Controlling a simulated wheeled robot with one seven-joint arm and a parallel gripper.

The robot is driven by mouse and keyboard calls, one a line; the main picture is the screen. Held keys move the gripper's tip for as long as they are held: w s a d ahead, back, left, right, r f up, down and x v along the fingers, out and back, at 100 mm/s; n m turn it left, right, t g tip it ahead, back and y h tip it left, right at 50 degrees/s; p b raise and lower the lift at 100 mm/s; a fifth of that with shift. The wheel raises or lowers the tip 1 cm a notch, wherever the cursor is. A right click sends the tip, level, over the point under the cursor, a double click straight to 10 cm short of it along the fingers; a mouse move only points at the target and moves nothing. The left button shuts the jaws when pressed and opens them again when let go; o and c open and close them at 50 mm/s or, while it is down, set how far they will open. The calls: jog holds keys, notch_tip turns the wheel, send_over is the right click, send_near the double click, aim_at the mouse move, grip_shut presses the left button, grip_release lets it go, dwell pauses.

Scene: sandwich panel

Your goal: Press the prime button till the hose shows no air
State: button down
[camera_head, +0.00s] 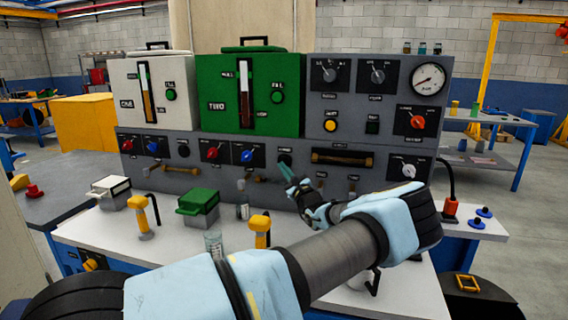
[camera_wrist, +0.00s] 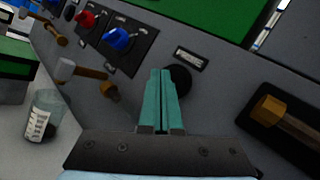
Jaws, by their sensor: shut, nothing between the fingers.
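A round black button (camera_wrist: 181,78) sits on the grey panel under a small label too blurred to read surely; in the head view the button (camera_head: 285,158) is just above my fingertips. My gripper (camera_head: 286,172) is shut and empty, its teal fingers pointing at the panel. In the wrist view the fingertips (camera_wrist: 160,72) overlap the button's left edge; whether they touch it I cannot tell. A brown tube with brass-coloured ends (camera_head: 343,157) lies in a black frame to the right, partly in the wrist view (camera_wrist: 290,118). Air inside it cannot be made out.
Left of the button are blue (camera_wrist: 119,40) and red (camera_wrist: 85,19) knobs and short brown pipe fittings (camera_wrist: 108,88). A green tank unit (camera_head: 215,95) stands above. Small jars (camera_head: 213,244) and yellow-handled items (camera_head: 261,230) stand on the bench below, near my arm.

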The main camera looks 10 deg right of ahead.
jog(key=shift+w+d, duration=0.1)
jog(key=shift+w, duration=0.05)
jog(key=shift+w+d+b, duration=0.1)
jog(key=shift+w+b, duration=0.15)
jog(key=shift+b, duration=0.05)
jog(key=shift+w+d, duration=0.2)
jog(key=shift+w, duration=0.15)
dwell(0.9)
jog(key=shift+s, duration=0.15)
jog(key=shift+s+a+p, duration=0.4)
jog(key=shift+s, duration=0.2)
jog(key=s+a+p, duration=0.1)
jog(key=s, duration=0.1)
jog(key=s+a+p, duration=0.1)
jog(key=s+p, duration=0.1)
jog(key=shift+s+a+p, duration=0.2)
jog(key=shift+p, duration=0.1)
